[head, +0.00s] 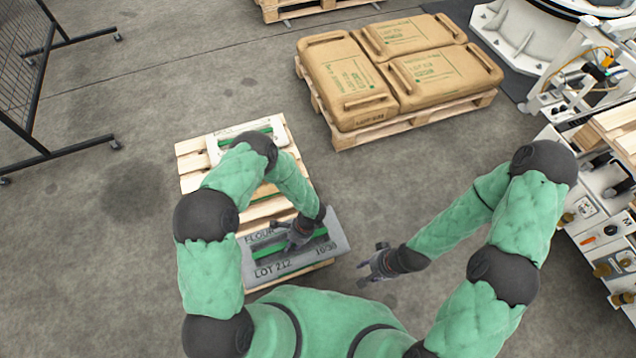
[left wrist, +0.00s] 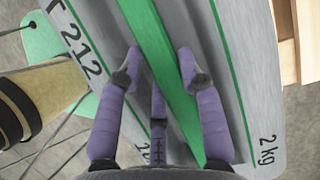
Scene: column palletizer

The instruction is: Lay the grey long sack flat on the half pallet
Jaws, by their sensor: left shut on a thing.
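The grey long sack (head: 300,260), with green stripes and the print FLOUR and LOT 212, is over the near end of the wooden half pallet (head: 194,164). It looks about level; I cannot tell whether it touches the boards. My left gripper (head: 294,240) is shut on the sack at its green middle band. In the left wrist view, the fingers (left wrist: 157,80) straddle that band on the sack (left wrist: 225,75). My right gripper (head: 375,265) is open and empty, over the floor to the right of the sack. My left arm hides part of the pallet.
A pale sack with green bands (head: 222,142) lies at the pallet's far end. A second pallet (head: 350,138) at the back carries several brown sacks (head: 440,75). Machinery (head: 590,200) stands at the right, a mesh fence (head: 20,60) at the left. Floor left of the pallet is clear.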

